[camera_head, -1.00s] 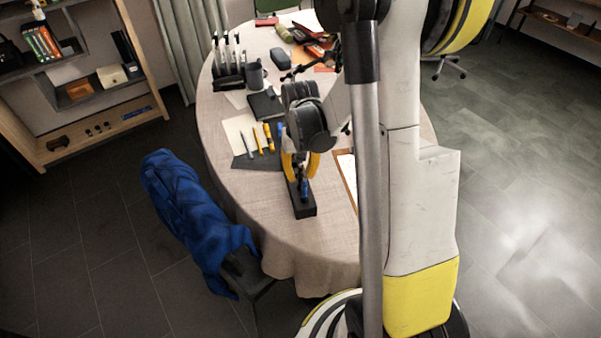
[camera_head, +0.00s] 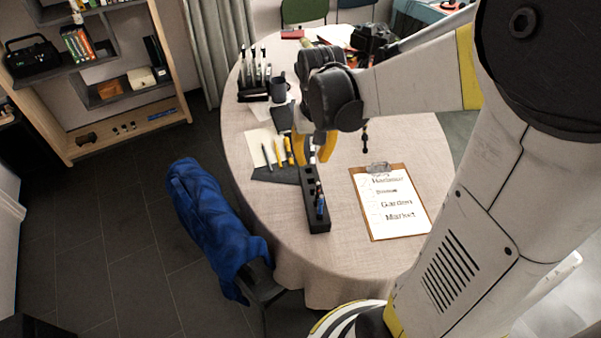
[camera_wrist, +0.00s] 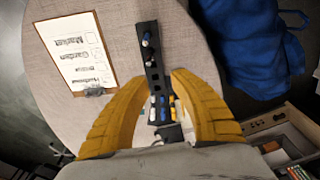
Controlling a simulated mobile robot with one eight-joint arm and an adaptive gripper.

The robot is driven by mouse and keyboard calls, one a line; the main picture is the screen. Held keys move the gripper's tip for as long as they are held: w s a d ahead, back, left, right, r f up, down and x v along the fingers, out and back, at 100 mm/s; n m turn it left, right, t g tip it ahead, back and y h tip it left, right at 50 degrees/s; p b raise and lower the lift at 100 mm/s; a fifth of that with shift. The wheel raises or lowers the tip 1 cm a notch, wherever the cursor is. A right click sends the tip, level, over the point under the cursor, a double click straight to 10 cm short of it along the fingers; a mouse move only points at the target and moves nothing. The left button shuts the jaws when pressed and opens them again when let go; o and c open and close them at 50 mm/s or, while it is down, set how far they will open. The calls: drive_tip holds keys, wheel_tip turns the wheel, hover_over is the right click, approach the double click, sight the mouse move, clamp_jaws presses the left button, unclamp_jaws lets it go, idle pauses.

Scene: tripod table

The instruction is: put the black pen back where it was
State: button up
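A long black pen rack (camera_head: 318,217) with slots stands on the table, and it also shows in the wrist view (camera_wrist: 153,70). In its near end stand a blue pen (camera_head: 320,207) and a darker pen (camera_head: 318,187); the wrist view shows two pen ends there, one blue-tipped (camera_wrist: 147,38) and one dark with white (camera_wrist: 148,56). I cannot tell surely which is the black pen. My gripper (camera_head: 315,158) is above the rack's far part. Its yellow fingers are apart in the wrist view (camera_wrist: 160,78), with nothing seen held. Several coloured ends (camera_wrist: 162,101) show between them.
A clipboard (camera_head: 416,232) lies right of the rack. A mug (camera_head: 278,92) and an upright holder (camera_head: 250,97) stand farther back. A chair with a blue jacket (camera_head: 205,215) is at the left.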

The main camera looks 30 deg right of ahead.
drive_tip(key=s+a+r+n+t, duration=0.3)
drive_tip(key=s+a+r+t, duration=0.2)
drive_tip(key=s+a+r, duration=0.3)
drive_tip(key=shift+s+a+t, duration=0.4)
drive_tip(key=shift+s+a, duration=0.55)
drive_tip(key=shift+a, duration=0.3)
drive_tip(key=shift+f, duration=0.1)
